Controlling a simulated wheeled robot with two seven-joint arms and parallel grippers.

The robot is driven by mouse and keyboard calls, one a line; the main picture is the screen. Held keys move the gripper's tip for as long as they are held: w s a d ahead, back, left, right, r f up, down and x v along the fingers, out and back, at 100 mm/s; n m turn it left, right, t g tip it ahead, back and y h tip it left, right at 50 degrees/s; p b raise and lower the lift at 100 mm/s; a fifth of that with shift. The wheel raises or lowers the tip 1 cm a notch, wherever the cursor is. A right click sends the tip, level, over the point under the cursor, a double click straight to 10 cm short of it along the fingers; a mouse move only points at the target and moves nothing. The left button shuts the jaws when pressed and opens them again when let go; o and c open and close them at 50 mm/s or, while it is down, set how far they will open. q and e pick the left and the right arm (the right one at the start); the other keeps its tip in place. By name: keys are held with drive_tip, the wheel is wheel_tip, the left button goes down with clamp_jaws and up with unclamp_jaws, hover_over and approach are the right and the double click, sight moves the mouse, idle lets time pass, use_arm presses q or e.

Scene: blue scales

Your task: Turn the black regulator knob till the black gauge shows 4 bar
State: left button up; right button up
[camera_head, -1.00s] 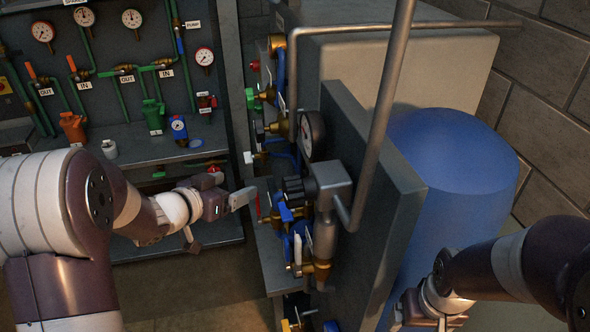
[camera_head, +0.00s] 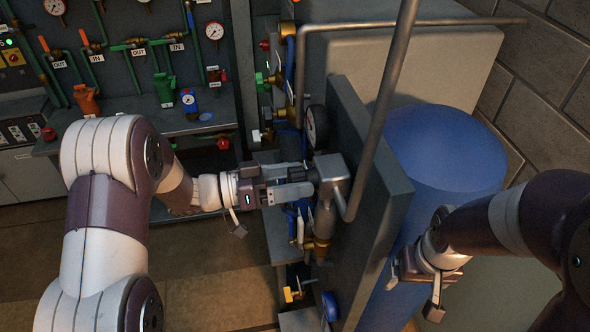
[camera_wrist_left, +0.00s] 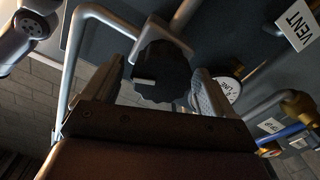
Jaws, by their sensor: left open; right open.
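The black regulator knob (camera_wrist_left: 160,74) shows in the left wrist view, between the two open fingers of my left gripper (camera_wrist_left: 155,88). It has a ribbed rim and a pale mark on its face. I cannot tell whether the fingers touch it. In the head view my left gripper (camera_head: 300,182) reaches the grey regulator body (camera_head: 333,172), and its fingers hide the knob. The black gauge (camera_head: 316,127) is mounted on the panel just above, seen nearly edge-on, so its reading is hidden. My right gripper (camera_head: 425,268) is open and empty beside the blue tank.
A bent grey pipe (camera_head: 383,105) runs close by the regulator. The blue tank (camera_head: 440,150) stands at the right. Brass and blue fittings (camera_head: 307,235) sit below the regulator. A bench with green and orange parts (camera_head: 164,88) lies at the back left.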

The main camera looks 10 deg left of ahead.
use_arm(q)
drive_tip(key=shift+w+d, duration=0.15)
drive_tip(key=shift+d, duration=0.3)
drive_tip(key=shift+c, duration=0.3)
drive_tip(key=c, duration=0.9)
drive_tip(key=shift+f, duration=0.1)
drive_tip(key=shift+f+m+b, duration=0.1)
drive_tip(key=shift+m+b, duration=0.8)
drive_tip(key=shift+b, duration=0.1)
drive_tip(key=m+b, duration=0.2)
drive_tip(key=b, duration=0.1)
drive_tip(key=shift+m, duration=0.4)
drive_tip(key=shift+r+m+b, duration=0.2)
drive_tip(key=shift+m+b, duration=1.05)
drive_tip(key=shift+m, duration=0.05)
